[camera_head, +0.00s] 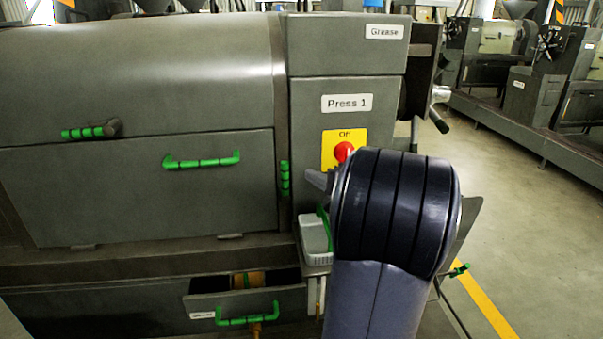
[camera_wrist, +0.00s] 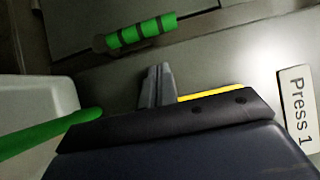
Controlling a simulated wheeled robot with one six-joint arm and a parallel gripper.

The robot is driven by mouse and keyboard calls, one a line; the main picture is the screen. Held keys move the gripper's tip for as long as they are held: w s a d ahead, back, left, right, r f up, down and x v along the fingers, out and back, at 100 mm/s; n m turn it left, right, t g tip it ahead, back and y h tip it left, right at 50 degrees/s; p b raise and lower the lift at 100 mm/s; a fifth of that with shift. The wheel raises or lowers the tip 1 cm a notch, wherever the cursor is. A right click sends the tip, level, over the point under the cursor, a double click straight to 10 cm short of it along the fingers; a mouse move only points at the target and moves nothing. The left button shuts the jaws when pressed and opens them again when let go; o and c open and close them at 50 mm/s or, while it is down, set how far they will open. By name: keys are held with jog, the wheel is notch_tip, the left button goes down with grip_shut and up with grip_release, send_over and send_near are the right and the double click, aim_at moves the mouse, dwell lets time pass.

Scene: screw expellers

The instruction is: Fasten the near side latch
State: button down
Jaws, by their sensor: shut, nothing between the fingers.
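The side panel (camera_head: 140,200) lies flat against the press body, with a green bar handle (camera_head: 201,162). A short green-gripped latch (camera_head: 285,178) stands upright beside the panel's right edge. In the wrist view the latch (camera_wrist: 141,31) runs roughly parallel to the panel edge, with a dark pivot end at its left. My gripper (camera_head: 318,180) is just right of the latch, in front of the Press 1 column, shut and empty. In the wrist view my fingertips (camera_wrist: 157,70) point toward the latch, with a gap between. My wrist hides part of the column.
A red knob (camera_head: 344,151) on a yellow plate is close above my gripper. A pale tray (camera_head: 314,236) with a green bar is below. A drawer (camera_head: 245,305) with a green handle is partly open. Another green-gripped lever (camera_head: 90,131) is at upper left. Floor is clear at right.

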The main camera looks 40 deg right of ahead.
aim_at(285, 176)
jog(key=shift+w+a+p, duration=0.35)
jog(key=shift+w+a, duration=0.7)
jog(key=shift+a, duration=0.25)
jog(key=shift+w+a+r+n+g+b, duration=0.15)
jog(key=shift+a+n+g+b, duration=0.15)
jog(key=shift+n+b, duration=0.3)
jog(key=shift+w+a+r+n+g+b, duration=0.1)
jog(key=shift+w+a+n+g+b, duration=0.35)
jog(key=shift+b, duration=0.65)
jog(key=shift+w+a+r+n+g+h+b, duration=0.1)
jog(key=shift+w+a+n+g+h+b, duration=0.1)
jog(key=shift+a+n+g+b, duration=0.3)
jog(key=shift+w+a+r+n+g+h+b, duration=0.15)
jog(key=shift+a+n+g+h+b, duration=0.2)
jog(key=shift+n, duration=0.3)
jog(key=shift+w+a+f+n+g+h+p, duration=0.3)
jog(key=shift+w+a+f+n+g+h, duration=0.25)
jog(key=shift+a+f+n, duration=0.35)
jog(key=shift+w+a+f+n+g+h+p, duration=0.35)
jog(key=shift+w+a+f+n+g+h, duration=0.25)
jog(key=shift+a, duration=0.45)
jog(key=shift+w+a+f+n+g+h+p, duration=0.35)
jog(key=shift+w+a+f+n+g, duration=0.3)
jog(key=shift+a+n, duration=0.3)
jog(key=shift+f, duration=0.25)
jog(key=shift+r, duration=0.1)
